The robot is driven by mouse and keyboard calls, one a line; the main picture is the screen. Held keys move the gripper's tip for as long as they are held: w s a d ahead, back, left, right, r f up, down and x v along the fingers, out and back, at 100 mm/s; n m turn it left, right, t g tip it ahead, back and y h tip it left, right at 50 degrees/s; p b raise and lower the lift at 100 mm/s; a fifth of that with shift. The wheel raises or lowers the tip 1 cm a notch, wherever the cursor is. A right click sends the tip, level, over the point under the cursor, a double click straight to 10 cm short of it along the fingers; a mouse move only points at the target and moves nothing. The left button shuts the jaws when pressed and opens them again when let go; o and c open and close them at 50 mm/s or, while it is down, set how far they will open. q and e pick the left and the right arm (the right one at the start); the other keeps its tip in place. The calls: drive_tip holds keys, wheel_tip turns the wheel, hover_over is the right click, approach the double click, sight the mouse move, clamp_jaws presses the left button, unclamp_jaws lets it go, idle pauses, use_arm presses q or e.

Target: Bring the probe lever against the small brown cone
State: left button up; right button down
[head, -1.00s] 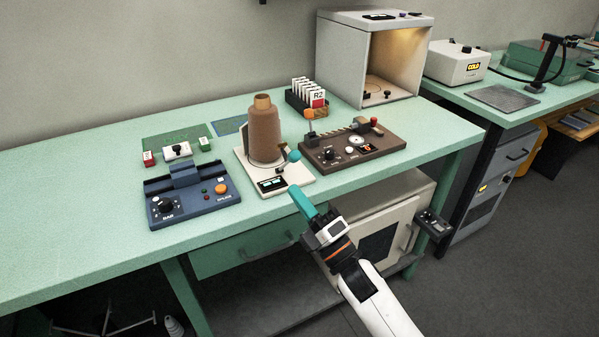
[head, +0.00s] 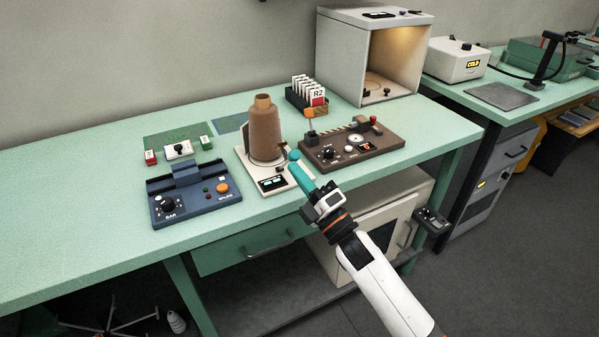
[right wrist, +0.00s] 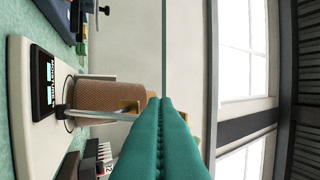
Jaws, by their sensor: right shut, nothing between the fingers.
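The brown cone (head: 264,133) stands upright on a white-based tester (head: 279,187) with a small dark display. I cannot tell whether the pad touches the cone. My right gripper (head: 294,166), with teal fingers, is shut and empty, its tips right at the ball; contact is unclear. In the wrist view the fingers (right wrist: 160,105) hide the ball. My left gripper is out of view.
A blue device (head: 193,200) stands left of the tester, and a brown panel (head: 375,150) with knobs is close on its right. A card box (head: 309,100) and an open cabinet (head: 340,60) stand behind. The left table (head: 70,200) is clear.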

sight(294, 151)
drive_tip(key=r+p, duration=0.1)
drive_tip(key=p, duration=0.2)
drive_tip(key=w+r+g+h+p, duration=0.1)
drive_tip(key=r+p, duration=0.1)
drive_tip(key=p, duration=0.1)
drive_tip(key=w+a+r+g+h+p, duration=0.1)
drive_tip(key=p, duration=0.2)
drive_tip(key=shift+r+m+p, duration=0.25)
drive_tip(key=shift+m+p, duration=0.15)
drive_tip(key=shift+w+a+r+m+g+h+p, duration=0.15)
drive_tip(key=shift+w+a+r+g+h+p, duration=0.45)
drive_tip(key=shift+p, duration=1)
drive_tip(key=shift+w+a+f+m+g+h+p, duration=0.15)
drive_tip(key=shift+w+g+p, duration=0.2)
drive_tip(key=shift+w+p, duration=1)
drive_tip(key=shift+w+a+r+m+g+h+p, duration=0.1)
drive_tip(key=shift+w+a+r+g+h+p, duration=0.35)
drive_tip(key=shift+p, duration=1.45)
drive_tip(key=shift+w, duration=0.1)
